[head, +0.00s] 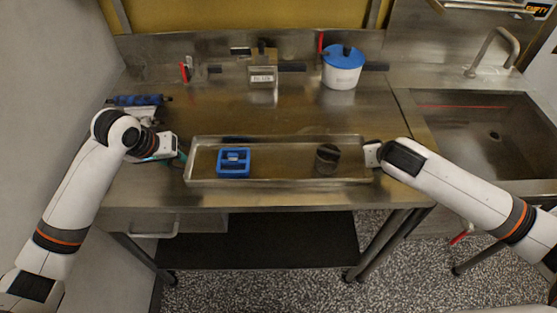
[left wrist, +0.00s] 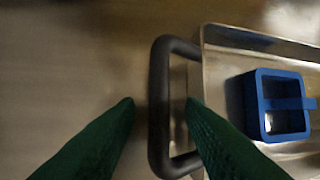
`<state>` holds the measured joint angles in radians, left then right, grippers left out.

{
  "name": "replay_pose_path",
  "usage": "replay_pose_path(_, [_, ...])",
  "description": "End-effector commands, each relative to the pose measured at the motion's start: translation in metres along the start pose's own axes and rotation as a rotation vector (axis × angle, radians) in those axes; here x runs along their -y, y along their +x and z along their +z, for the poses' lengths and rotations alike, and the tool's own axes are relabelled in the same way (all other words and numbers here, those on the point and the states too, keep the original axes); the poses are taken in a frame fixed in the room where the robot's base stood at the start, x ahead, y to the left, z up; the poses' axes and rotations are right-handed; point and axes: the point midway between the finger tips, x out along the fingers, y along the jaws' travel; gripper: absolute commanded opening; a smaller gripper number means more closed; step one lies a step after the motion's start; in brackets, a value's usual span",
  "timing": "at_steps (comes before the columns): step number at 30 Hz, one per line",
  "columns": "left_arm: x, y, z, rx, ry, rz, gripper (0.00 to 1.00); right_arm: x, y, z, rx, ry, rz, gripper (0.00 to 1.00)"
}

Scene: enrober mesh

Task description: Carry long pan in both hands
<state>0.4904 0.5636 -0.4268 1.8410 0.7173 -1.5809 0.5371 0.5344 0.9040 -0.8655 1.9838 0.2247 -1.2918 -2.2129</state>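The long metal pan (head: 270,180) lies on the steel table, holding a blue frame-like block (head: 234,174) and a dark round piece (head: 327,168). My left gripper (head: 178,158) is at the pan's left end. In the left wrist view the pan (left wrist: 207,70) has a dark loop handle (left wrist: 157,105). The green fingers of my left gripper (left wrist: 160,103) are apart, one on each side of the handle bar, with gaps visible. The blue block also shows there (left wrist: 252,105). My right gripper (head: 373,153) is at the pan's right end; its fingers and that handle are hidden.
A white pot with a blue lid (head: 342,75) and a small labelled box (head: 262,78) stand at the back. A blue tool (head: 138,100) lies at the left. A sink (head: 490,135) is at the right. The table behind the pan is mostly clear.

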Motion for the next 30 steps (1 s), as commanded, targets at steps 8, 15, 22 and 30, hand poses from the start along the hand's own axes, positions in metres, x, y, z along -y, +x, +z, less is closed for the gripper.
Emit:
replay_pose_path(8, [0.0001,0.0005,0.0,0.0,0.0,0.0,0.33,0.0002,0.0004,0.0,0.0,0.0,-0.001,0.18])
replay_pose_path(15, [0.0,0.0003,0.0001,0.0,0.0,0.0,0.0,0.0002,0.0002,0.0,0.0,0.0,-0.001,0.0])
replay_pose_path(22, [0.0,0.0001,0.0002,0.0,0.0,0.0,0.0,0.0003,0.0,-0.0001,0.0,0.0,-0.001,0.0])
replay_pose_path(30, [0.0014,-0.0071,0.0037,0.003,0.0,-0.001,0.0,-0.0015,-0.0052,-0.0062,-0.003,0.001,-0.001,0.0])
